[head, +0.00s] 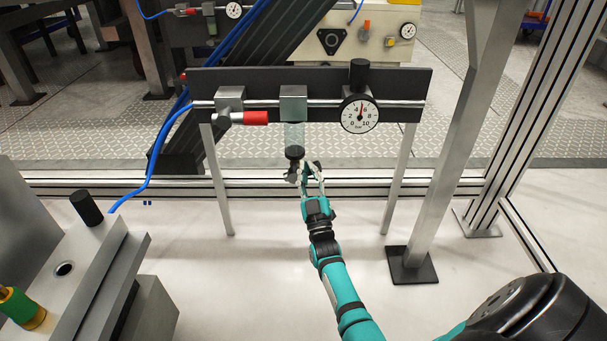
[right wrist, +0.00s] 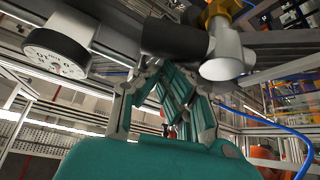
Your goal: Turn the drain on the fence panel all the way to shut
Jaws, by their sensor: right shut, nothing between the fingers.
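The drain (head: 294,153) is a small dark knob at the bottom of the clear bowl (head: 294,136) under the middle grey block of the dark fence panel (head: 268,80). How far it is turned I cannot tell. My right gripper (head: 311,167), teal with grey fingers, is just below and right of the drain. It is shut and holds nothing. Whether a finger touches the drain is unclear. In the right wrist view the fingers (right wrist: 165,75) point up towards a dark cylinder (right wrist: 175,38) close above them. My left gripper is not in view.
On the panel, a red-handled valve (head: 255,118) is left of the bowl and a round gauge (head: 360,114) is right of it. A blue hose (head: 155,170) runs down at left. A grey machine block (head: 85,250) stands front left; a post (head: 435,180) stands right.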

